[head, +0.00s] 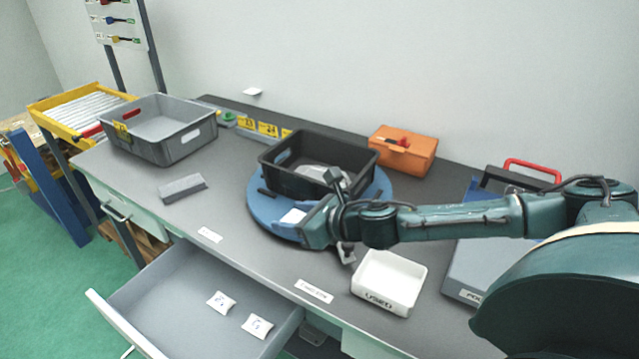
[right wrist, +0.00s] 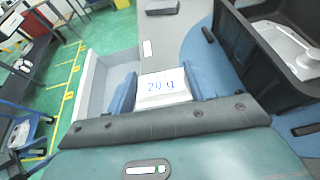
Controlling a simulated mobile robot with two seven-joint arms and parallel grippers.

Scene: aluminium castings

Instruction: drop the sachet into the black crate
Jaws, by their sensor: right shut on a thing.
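A white sachet (head: 293,216) is held in my right gripper (head: 298,220). In the right wrist view the sachet (right wrist: 162,86), printed "20 g", sits between the two blue fingers, which are shut on it. The black crate (head: 298,185) stands on a round blue turntable (head: 262,212), with a light grey casting inside. The gripper is in front of the crate, over the turntable's front part, outside the crate walls. In the right wrist view the crate (right wrist: 247,52) is at the upper right. My left gripper is not in view.
An open drawer (head: 180,300) holds two white sachets. A white "USED" tray (head: 388,285) stands at the table's front edge. A grey crate (head: 170,148), a dark grey block (head: 182,188) and an orange box (head: 403,152) are on the table. A blue-grey case (head: 465,270) is at right.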

